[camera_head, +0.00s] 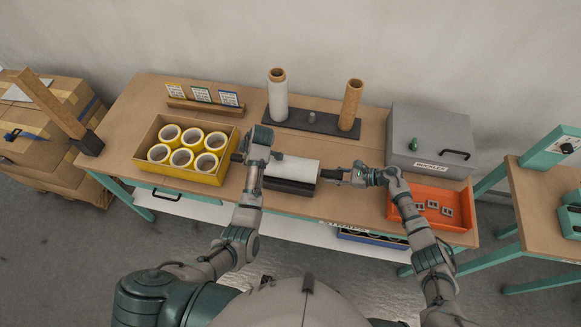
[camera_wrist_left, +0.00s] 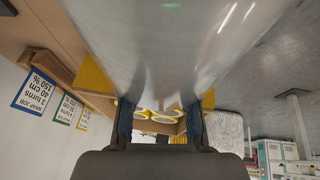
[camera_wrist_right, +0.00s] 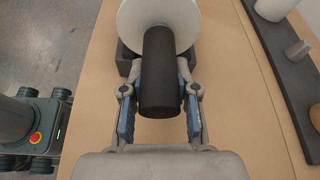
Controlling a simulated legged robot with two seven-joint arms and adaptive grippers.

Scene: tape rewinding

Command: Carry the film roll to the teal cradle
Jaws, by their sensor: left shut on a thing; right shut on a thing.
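The film roll (camera_head: 297,169) is a whitish cylinder lying level over a dark block (camera_head: 290,187) at the bench's front; I cannot tell whether they touch. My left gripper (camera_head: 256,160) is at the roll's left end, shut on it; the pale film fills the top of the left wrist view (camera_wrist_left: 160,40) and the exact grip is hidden. My right gripper (camera_head: 346,176) is shut on the dark handle at the roll's right end; this handle (camera_wrist_right: 160,75) lies between its fingers in the right wrist view. Teal holders (camera_head: 570,215) on the right-hand table are cut off by the picture edge.
A yellow-roll box (camera_head: 228,160) stands left of my left gripper. Behind are an upright film roll (camera_head: 278,98) and a brown tube (camera_head: 351,105). A grey case (camera_head: 430,135) and an orange tray (camera_head: 440,222) are right. A floor gap separates the tables.

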